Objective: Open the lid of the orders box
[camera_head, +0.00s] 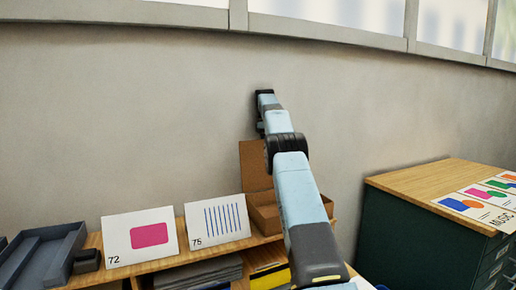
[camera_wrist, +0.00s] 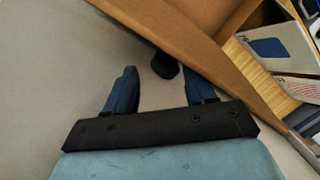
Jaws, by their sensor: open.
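A brown box (camera_head: 264,212) sits on the wooden shelf in the head view, partly hidden behind my arm. It looks like the orders box, though I see no label on it. Its brown lid (camera_head: 254,166) stands raised, about upright, at the back of the box. In the wrist view a brown panel (camera_wrist: 180,38), likely the lid, runs diagonally past my fingers. A small black knob-like piece (camera_wrist: 165,66) lies at its edge, near the gap between my fingertips. My gripper (camera_wrist: 160,76) is open, with nothing clearly held; in the head view it is high above the box, near the wall.
Cards marked 72 (camera_head: 140,237) and 75 (camera_head: 217,220) stand left of the box, with a dark grey tray (camera_head: 40,255) farther left. A wood-topped green cabinet (camera_head: 410,190) bearing printed sheets stands at right. The plain wall (camera_head: 120,120) is close behind.

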